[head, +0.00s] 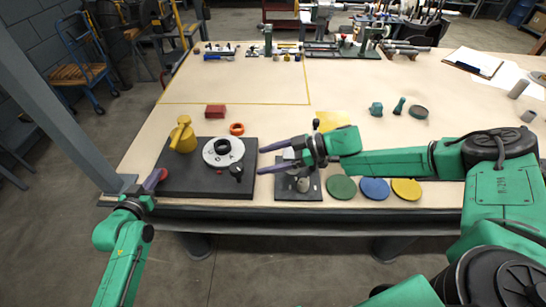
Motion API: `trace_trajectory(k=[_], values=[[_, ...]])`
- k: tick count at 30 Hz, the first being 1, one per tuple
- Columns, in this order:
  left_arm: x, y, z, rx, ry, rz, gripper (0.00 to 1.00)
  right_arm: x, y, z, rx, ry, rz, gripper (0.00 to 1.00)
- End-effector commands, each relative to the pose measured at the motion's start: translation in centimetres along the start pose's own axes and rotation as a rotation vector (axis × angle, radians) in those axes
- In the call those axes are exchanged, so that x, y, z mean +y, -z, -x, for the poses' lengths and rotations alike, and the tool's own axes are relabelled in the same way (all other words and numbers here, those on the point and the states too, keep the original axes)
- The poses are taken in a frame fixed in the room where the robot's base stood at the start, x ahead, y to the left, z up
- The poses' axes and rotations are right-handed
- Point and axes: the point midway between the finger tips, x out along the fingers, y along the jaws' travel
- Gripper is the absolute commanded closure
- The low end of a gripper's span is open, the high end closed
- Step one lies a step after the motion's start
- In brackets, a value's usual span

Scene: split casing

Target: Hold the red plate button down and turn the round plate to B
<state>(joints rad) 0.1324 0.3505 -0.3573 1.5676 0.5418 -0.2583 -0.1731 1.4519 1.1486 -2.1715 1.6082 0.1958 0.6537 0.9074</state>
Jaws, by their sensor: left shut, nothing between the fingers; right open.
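A dark base board (205,188) lies near the table's front left edge. The pale round plate (210,157) sits on it, with a black ring (222,146) on top. A tiny red spot, possibly the plate button (220,172), shows at the plate's near edge. A black knob (236,171) is to its right. Letters are too small to read. My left gripper (155,180) is shut and empty at the board's left edge, beside a reddish piece (163,174). My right gripper (272,157) is open, fingers pointing left, just right of the board and apart from the round plate.
A yellow part (183,138) stands at the board's back left. A red block (215,111) and an orange ring (237,129) lie behind. A second dark board (298,192) is under my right gripper. Green (341,188), blue (374,190) and yellow (407,190) discs lie right.

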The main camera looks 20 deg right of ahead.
Motion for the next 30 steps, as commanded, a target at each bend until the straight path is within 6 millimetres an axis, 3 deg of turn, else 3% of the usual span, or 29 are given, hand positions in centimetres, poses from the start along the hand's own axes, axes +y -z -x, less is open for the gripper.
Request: trace_trajectory(k=[6,14,17,20,25,27,30], values=[[0.1,-0.3,0.0,-0.006,-0.002,0.002,1.00,-0.1,0.0,2.0,0.000,0.002,-0.001,0.18],[0.1,-0.3,0.0,-0.006,-0.002,0.002,1.00,-0.1,0.0,2.0,0.000,0.001,0.000,0.16],[0.1,-0.3,0.0,-0.006,-0.002,0.002,1.00,1.1,0.6,1.6,-0.004,-0.037,0.021,0.16],[0.1,-0.3,0.0,-0.006,-0.002,0.002,1.00,4.9,2.5,0.4,-0.020,-0.161,0.078,0.16],[0.1,-0.2,0.0,-0.005,-0.002,0.002,1.00,13.8,7.6,-1.5,-0.124,-0.492,0.158,0.16],[0.1,-0.2,0.0,-0.005,-0.002,0.002,1.00,16.3,9.2,-1.9,-0.201,-0.601,0.150,0.16],[0.1,-0.3,0.0,-0.006,-0.002,0.002,1.00,17.9,10.4,-2.5,-0.345,-0.694,0.108,0.16]])
